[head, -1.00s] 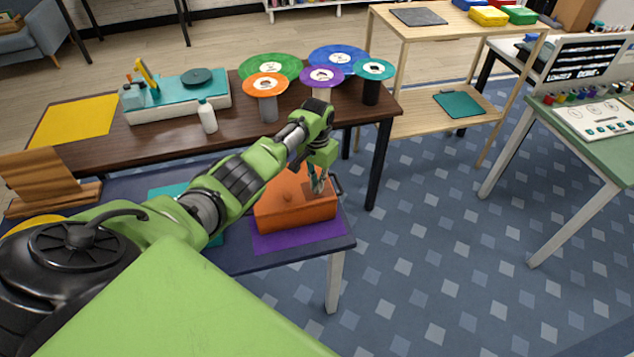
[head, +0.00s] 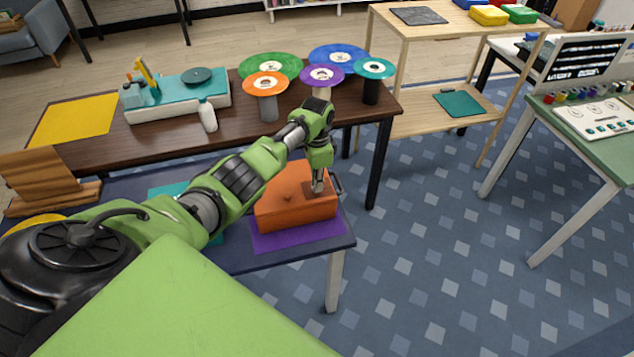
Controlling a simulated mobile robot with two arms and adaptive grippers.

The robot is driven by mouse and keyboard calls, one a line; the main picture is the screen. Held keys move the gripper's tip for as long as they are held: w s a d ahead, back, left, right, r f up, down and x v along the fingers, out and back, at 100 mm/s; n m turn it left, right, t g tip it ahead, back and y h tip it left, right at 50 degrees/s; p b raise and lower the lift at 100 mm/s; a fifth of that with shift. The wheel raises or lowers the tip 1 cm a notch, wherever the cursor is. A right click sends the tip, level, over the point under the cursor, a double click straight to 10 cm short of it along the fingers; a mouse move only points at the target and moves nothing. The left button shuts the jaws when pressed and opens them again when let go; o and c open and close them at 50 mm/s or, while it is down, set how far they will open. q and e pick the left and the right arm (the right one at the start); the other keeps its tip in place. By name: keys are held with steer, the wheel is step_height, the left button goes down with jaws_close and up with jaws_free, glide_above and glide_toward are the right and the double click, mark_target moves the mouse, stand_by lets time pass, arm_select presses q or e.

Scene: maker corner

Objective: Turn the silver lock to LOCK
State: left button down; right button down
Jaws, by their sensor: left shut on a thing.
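An orange box (head: 285,212) sits on a purple mat (head: 300,238) on the dark blue table's near right part. A darker brown patch (head: 309,189) shows on its top at the right, and a small knob-like spot (head: 289,198) shows on its front. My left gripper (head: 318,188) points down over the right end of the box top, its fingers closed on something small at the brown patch. The fingers hide most of what they hold, so the silver lock and its markings cannot be made out. My right gripper is not in view.
Behind, a brown table (head: 235,135) carries colored discs on stands, a teal and white device (head: 178,95), a white bottle (head: 207,115) and a yellow mat (head: 72,119). A wooden stand (head: 48,183) is at left. Patterned floor is free to the right.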

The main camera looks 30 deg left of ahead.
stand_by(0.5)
arm_select(q)
steer(key=c, duration=2.2)
jaws_free()
steer(key=shift+r, duration=0.1)
step_height(320, 180, up, 12)
steer(key=shift+f, duration=0.1)
